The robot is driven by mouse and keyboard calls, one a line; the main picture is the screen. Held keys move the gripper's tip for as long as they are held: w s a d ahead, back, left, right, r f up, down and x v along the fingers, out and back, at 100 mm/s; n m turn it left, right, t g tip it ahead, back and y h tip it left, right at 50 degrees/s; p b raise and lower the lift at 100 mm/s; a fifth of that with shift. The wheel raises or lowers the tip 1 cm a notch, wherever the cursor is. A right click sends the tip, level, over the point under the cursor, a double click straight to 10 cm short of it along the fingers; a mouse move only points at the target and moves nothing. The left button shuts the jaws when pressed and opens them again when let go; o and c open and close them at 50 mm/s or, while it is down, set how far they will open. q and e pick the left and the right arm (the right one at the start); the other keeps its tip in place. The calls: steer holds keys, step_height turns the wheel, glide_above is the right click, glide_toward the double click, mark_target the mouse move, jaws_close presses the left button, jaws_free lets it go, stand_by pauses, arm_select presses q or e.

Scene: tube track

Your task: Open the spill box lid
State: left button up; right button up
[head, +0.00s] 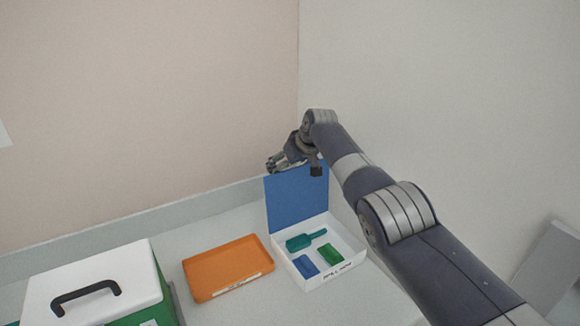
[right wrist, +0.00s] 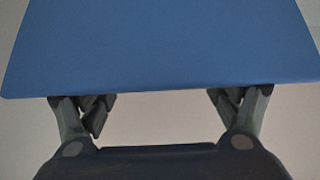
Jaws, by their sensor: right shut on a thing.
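The spill box (head: 352,262) is a white open-topped tray with printed lettering on its front, on the counter in the head view. Its blue lid (head: 296,197) stands up at the back of the box, and the inside shows. My right gripper (head: 274,165) is at the lid's upper left edge, shut on the lid. In the right wrist view the lid (right wrist: 160,45) fills the top, with its edge across the two finger tips of the gripper (right wrist: 156,105). My left gripper is not in view.
In the box lie a teal scoop (head: 306,240), a blue block (head: 305,266) and a green block (head: 330,254). An orange tray (head: 228,267) stands to the left. A green case with a white lid (head: 95,275) and black handle is further left. Walls close off the back and right.

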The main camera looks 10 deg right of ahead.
steer(key=shift+s+f, duration=0.2)
steer(key=shift+f, duration=0.35)
steer(key=shift+s+f, duration=0.15)
steer(key=shift+f, duration=0.35)
steer(key=o, duration=1.4)
steer(key=shift+w+f, duration=0.1)
steer(key=shift+w, duration=0.05)
steer(key=r+p, duration=0.3)
steer(key=r, duration=0.1)
steer(key=w+r+p, duration=0.1)
steer(key=r+p, duration=0.3)
steer(key=r, duration=0.1)
steer(key=r+p, duration=0.4)
steer(key=r, duration=0.1)
steer(key=shift+w, duration=0.3)
steer(key=shift+a, duration=0.1)
